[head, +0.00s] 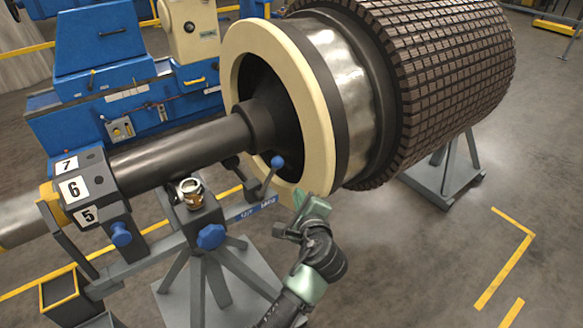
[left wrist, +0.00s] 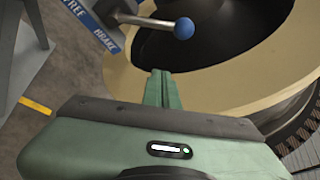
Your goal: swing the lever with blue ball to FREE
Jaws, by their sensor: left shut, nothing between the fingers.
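The lever's blue ball (head: 277,162) stands up in front of the cream ring in the head view, its thin stem rising from the stand's bar. In the left wrist view, the ball (left wrist: 184,28) sits at the top, just beyond the fingers and a little right of them. A blue plate (left wrist: 92,20) there reads FREE and BRAKE. It also shows in the head view (head: 258,208), beneath the lever. My left gripper (head: 302,203) is shut and empty, to the right of and below the ball, apart from it. Its closed fingers (left wrist: 161,88) show in the wrist view. My right gripper is out of view.
The cream ring (head: 312,120) and large textured rotor (head: 445,65) stand close behind the gripper. The grey stand has blue knobs (head: 211,236) and a block numbered 7, 6, 5 (head: 82,188). Floor at right is open.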

